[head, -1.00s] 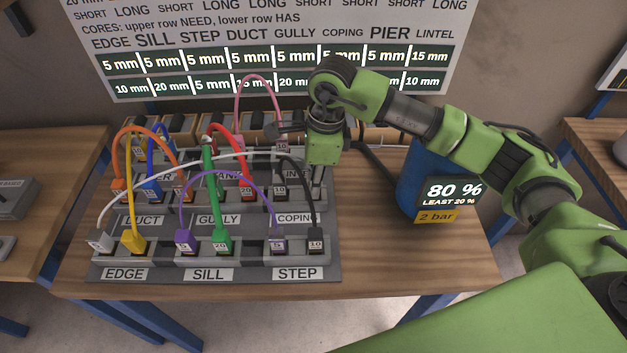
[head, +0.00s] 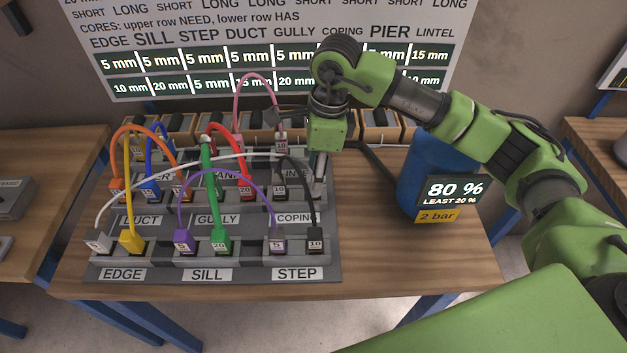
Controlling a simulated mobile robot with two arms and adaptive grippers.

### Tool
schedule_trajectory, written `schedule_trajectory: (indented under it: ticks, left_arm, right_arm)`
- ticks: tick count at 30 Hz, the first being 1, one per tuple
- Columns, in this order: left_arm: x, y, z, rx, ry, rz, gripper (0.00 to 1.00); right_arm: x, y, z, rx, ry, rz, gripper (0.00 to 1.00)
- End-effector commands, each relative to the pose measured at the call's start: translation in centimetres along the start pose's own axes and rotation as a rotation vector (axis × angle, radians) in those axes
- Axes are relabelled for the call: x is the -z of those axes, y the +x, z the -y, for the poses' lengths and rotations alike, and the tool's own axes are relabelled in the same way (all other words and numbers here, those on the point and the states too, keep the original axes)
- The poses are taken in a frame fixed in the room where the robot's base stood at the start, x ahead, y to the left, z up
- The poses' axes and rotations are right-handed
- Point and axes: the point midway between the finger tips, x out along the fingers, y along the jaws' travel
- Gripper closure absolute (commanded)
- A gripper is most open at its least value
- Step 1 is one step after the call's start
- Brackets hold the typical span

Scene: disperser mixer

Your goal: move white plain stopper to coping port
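The white cable (head: 165,173) arches from a white stopper marked 5 (head: 97,240) in the EDGE block at front left toward my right gripper. Its far end, where the plain stopper would be, is hidden or too small to make out. My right gripper (head: 318,178) points down at the right end of the middle row, above and behind the COPING label (head: 295,218). Its fingers are narrow in view, and I cannot tell whether they hold anything. A black stopper marked 10 (head: 280,190) sits in the COPING block's left side. My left gripper is not in view.
Yellow (head: 132,240), purple (head: 184,240), green (head: 220,240) and other cables crowd the board. A black cable (head: 312,195) arches close to my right gripper. A blue tank (head: 415,185) stands right; the table's front right is clear.

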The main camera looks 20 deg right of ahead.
Motion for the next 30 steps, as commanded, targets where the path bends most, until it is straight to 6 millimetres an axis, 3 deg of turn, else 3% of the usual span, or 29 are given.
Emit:
schedule_trajectory:
  ticks: [6,12,30]
  left_arm:
    - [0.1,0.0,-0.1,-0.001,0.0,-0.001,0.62]
    - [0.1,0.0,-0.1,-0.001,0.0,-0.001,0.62]
    - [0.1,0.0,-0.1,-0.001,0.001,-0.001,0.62]
  right_arm:
    - [-0.1,-4.9,0.1,0.005,-0.001,0.002,0.62]
    - [0.0,-7.6,0.1,0.002,0.0,0.001,0.62]
    - [0.0,-8.3,0.0,0.0,-0.001,0.001,0.62]
